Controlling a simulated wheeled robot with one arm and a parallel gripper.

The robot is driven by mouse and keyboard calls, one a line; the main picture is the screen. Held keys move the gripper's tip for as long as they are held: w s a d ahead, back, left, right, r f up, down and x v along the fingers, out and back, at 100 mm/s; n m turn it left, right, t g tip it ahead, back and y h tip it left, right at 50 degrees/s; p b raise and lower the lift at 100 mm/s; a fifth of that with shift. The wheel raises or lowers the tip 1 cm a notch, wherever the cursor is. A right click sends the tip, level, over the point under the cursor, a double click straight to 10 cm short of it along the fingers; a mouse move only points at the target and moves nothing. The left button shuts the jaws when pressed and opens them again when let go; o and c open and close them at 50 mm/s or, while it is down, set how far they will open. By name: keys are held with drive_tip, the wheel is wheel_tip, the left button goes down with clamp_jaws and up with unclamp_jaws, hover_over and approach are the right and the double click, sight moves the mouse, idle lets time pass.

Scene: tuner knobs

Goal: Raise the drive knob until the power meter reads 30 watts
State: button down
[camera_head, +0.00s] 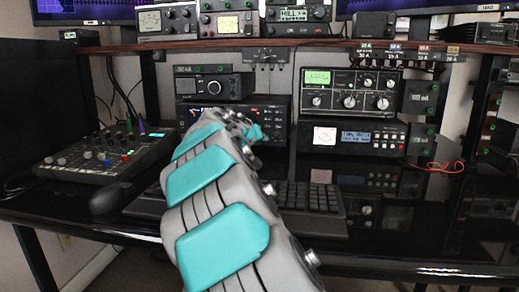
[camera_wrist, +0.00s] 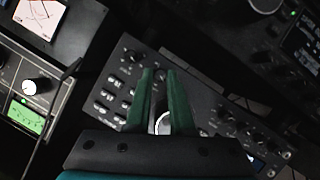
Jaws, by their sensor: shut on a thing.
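In the wrist view the green fingers of my gripper (camera_wrist: 161,74) are closed in around a small dark knob on the black radio panel (camera_wrist: 118,78); its label cannot be read. A round silver-edged dial (camera_wrist: 162,123) shows between the fingers, nearer the palm. A white-faced meter with red marks (camera_head: 323,136), probably the power meter, is right of the radio. It also shows at the upper left of the wrist view (camera_wrist: 40,14). Its needle reading is too small to tell.
Above that meter is a tuner (camera_head: 351,91) with a green-lit meter and several knobs. A mixer (camera_head: 105,150) and a mouse (camera_head: 105,200) lie left of my arm. A keyboard (camera_head: 310,200) lies in front of the radio. The glossy desk right of it is mostly clear.

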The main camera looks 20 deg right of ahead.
drive_tip(key=shift+f+m+t+y+b, duration=0.1)
drive_tip(key=shift+m+t+y+b, duration=0.3)
drive_tip(key=shift+m+b, duration=0.7)
drive_tip(key=shift+s+d+r+m+t+y+b, duration=0.15)
drive_tip(key=shift+m+t+y+b, duration=0.25)
drive_tip(key=shift+m+y+b, duration=0.7)
drive_tip(key=shift+r+h+b, duration=0.15)
drive_tip(key=shift+h+b, duration=0.15)
drive_tip(key=c, duration=0.8)
unclamp_jaws()
drive_tip(key=shift+v, duration=3.9)
